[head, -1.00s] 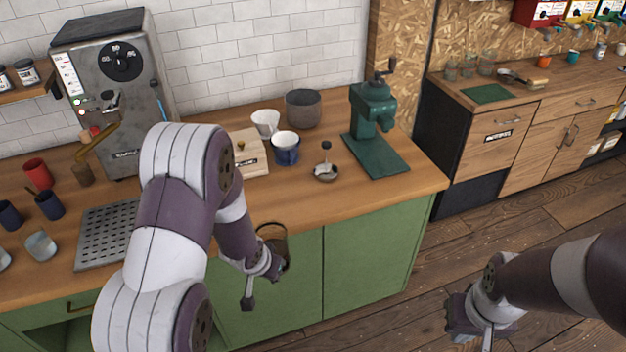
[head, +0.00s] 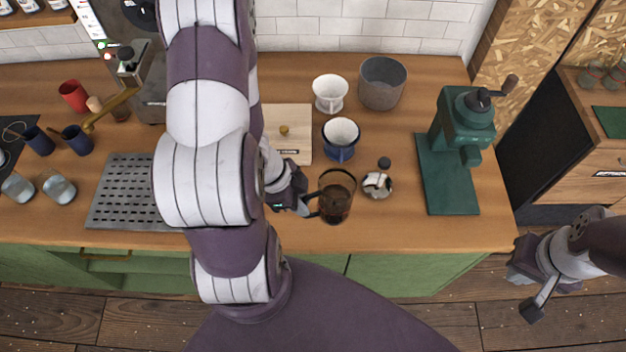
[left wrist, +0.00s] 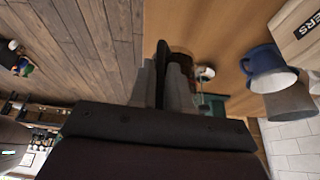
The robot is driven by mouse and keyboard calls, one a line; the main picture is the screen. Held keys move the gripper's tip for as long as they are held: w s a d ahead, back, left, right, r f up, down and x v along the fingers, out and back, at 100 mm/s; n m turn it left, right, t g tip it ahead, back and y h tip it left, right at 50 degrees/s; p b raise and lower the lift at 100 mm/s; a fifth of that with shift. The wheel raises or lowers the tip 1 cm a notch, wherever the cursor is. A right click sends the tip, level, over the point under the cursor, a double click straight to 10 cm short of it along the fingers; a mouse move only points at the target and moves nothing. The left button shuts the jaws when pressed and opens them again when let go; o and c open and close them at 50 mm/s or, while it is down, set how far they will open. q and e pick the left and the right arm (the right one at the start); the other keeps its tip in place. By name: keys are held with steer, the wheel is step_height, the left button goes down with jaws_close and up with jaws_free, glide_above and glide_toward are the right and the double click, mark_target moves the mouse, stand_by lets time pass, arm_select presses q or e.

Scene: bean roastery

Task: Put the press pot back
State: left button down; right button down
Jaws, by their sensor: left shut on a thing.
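The press pot (head: 336,197) is a dark glass pot near the front edge of the wooden counter, upright. My left gripper (head: 305,203) is shut on its handle from the left side. Whether the pot's base touches the counter I cannot tell. In the left wrist view the pot (left wrist: 182,62) is mostly hidden behind my fingers (left wrist: 165,75). The lid with plunger (head: 377,184), silver with a dark knob, sits on the counter just right of the pot. My right gripper (head: 532,287) hangs low at the right, beyond the counter; its jaw opening is unclear.
Behind the pot stand a blue mug with a white dripper (head: 341,139), another white dripper (head: 329,92) and a grey bin (head: 382,82). A green grinder (head: 463,125) stands right. A wooden box (head: 289,122) lies behind my left gripper.

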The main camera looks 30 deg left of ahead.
arm_select(q)
steer(key=w+a+f, duration=0.1)
steer(key=w+f, duration=0.1)
steer(key=w+a+f, duration=0.1)
steer(key=a+f, duration=0.1)
steer(key=f, duration=0.1)
steer(key=w+a+f+p, duration=0.1)
steer(key=w+a+f, duration=0.1)
steer(key=f, duration=0.1)
steer(key=shift+w+f, duration=0.2)
steer(key=shift+w, duration=0.2)
steer(key=c, duration=1.1)
jaws_free()
steer(key=shift+w+f, duration=0.1)
steer(key=shift+f, duration=0.05)
